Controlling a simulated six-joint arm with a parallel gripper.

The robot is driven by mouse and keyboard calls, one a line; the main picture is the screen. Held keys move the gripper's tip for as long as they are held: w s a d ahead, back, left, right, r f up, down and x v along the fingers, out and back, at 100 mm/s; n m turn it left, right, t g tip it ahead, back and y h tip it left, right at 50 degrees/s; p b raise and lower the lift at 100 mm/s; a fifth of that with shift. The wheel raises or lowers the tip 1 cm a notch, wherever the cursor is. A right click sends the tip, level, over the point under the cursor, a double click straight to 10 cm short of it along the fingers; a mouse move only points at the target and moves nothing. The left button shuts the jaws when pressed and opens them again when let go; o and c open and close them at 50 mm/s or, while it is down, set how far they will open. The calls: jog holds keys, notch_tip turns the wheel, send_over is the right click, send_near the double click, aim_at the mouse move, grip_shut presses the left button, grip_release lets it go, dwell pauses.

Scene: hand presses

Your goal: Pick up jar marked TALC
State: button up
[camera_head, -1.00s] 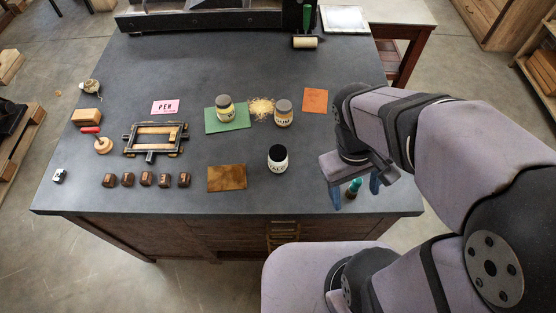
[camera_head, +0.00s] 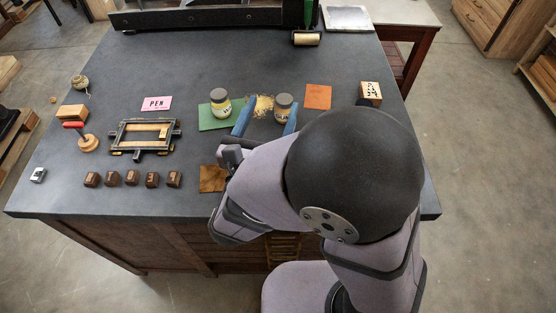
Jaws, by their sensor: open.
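The jar marked TALC is not visible now; my arm covers the part of the table where it stood in the earlier view. My gripper (camera_head: 271,118) is open, its two blue fingers pointing toward the back of the table. The fingers show in front of a yellow powder pile (camera_head: 263,105) and a dark-lidded jar (camera_head: 283,106). That jar's label is partly hidden by the right finger. Nothing is visibly held. Whether the TALC jar lies between or below the fingers cannot be told.
Another jar (camera_head: 220,102) stands on a green sheet (camera_head: 210,121). A brown sheet (camera_head: 212,178) is partly covered by my arm. An orange sheet (camera_head: 318,97) and a lettered block (camera_head: 370,92) are right. A dark frame (camera_head: 146,138) and several brown blocks (camera_head: 131,178) are left.

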jog(key=f, duration=1.7)
jog(key=shift+d+f, duration=0.25)
jog(key=shift+f, duration=0.15)
jog(key=shift+w+d+r+p, duration=0.15)
jog(key=shift+w+d+p, duration=0.05)
jog(key=shift+w+p, duration=0.3)
jog(key=shift+w+d, duration=0.1)
jog(key=shift+w, duration=0.5)
jog(key=shift+w+d+p, duration=0.1)
jog(key=shift+w+p, duration=0.15)
jog(key=shift+p, duration=0.2)
jog(key=p+x, duration=0.2)
jog(key=x, duration=0.2)
jog(key=shift+w+d, duration=0.1)
jog(key=shift+w, duration=0.2)
jog(key=c, duration=1.3)
